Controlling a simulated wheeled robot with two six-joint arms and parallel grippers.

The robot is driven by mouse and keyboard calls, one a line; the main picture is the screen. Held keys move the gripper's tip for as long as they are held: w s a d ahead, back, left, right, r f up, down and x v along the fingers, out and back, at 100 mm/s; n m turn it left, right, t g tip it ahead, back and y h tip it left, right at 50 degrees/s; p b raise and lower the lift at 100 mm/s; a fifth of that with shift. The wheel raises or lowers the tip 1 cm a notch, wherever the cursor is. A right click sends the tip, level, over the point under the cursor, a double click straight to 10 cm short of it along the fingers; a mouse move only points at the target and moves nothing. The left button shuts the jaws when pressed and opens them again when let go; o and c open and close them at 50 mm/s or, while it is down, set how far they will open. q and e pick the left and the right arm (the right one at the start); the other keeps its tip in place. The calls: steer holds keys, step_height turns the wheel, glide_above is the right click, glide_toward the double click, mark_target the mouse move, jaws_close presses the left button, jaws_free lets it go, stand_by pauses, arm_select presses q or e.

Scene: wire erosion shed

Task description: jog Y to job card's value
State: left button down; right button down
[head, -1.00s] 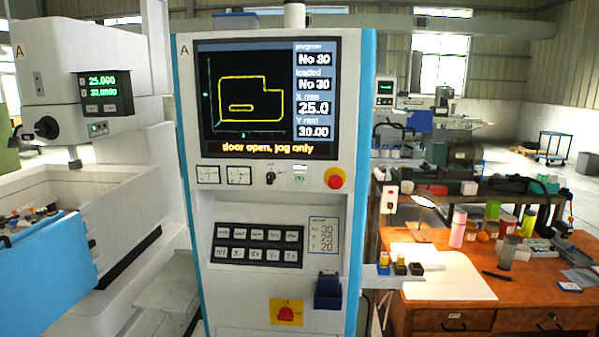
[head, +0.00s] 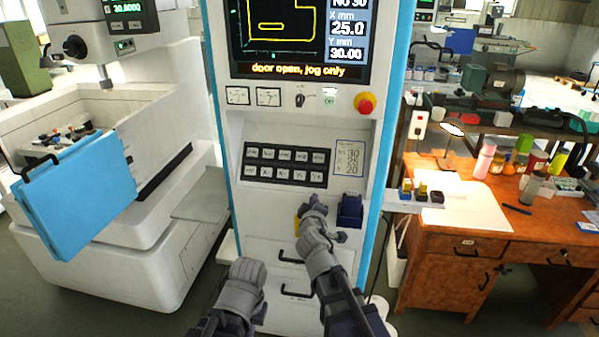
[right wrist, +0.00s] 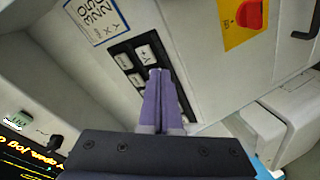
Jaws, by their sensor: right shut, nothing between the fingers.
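The screen (head: 347,40) reads X 25.0 and Y 30.00, with "door open, jog only" below. The job card (head: 350,157) lists 30, 25 and 20; in the head view a second ago its Y line reads 20. The key panel (head: 286,165) left of the card has two rows, with Y- and Y+ at the lower right. My right gripper (head: 315,201) is shut and empty, just below the panel's right end. In the right wrist view its fingertips (right wrist: 160,73) overlap the keys beside Y+ (right wrist: 146,53), partly hiding them; contact cannot be told.
A dark blue box (head: 350,210) sticks out right of my right gripper. The red button's yellow plate (right wrist: 245,22) is below the panel. Drawer handles are lower on the cabinet. A blue door (head: 75,195) stands left, a wooden desk (head: 450,270) right.

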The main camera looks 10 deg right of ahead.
mark_target(301, 177)
steer(key=w+a+r+n+t+y+p, duration=0.1)
steer(key=w+a+r+n+t+y, duration=0.1)
steer(key=r+n+y, duration=0.4)
steer(key=shift+w+a+r+n+t+y, duration=0.3)
steer(key=shift+w+a+r+n+t, duration=0.2)
steer(key=shift+a+n, duration=0.75)
steer(key=shift+a, duration=0.1)
steer(key=w+f+b, duration=0.1)
steer(key=w, duration=0.1)
steer(key=w+d+f+b, duration=0.1)
steer(key=w+f+b, duration=0.1)
steer(key=w+d+f+b, duration=0.1)
steer(key=w, duration=0.1)
steer(key=shift+f+b, duration=0.3)
steer(key=shift+f, duration=0.05)
steer(key=shift+w+d+f, duration=0.1)
steer(key=shift+w+f, duration=0.1)
steer(key=shift+w, duration=0.15)
stand_by(0.7)
steer(key=shift+w+d+f+b, duration=0.1)
steer(key=shift+w+f+b, duration=0.1)
steer(key=shift+w+b, duration=0.2)
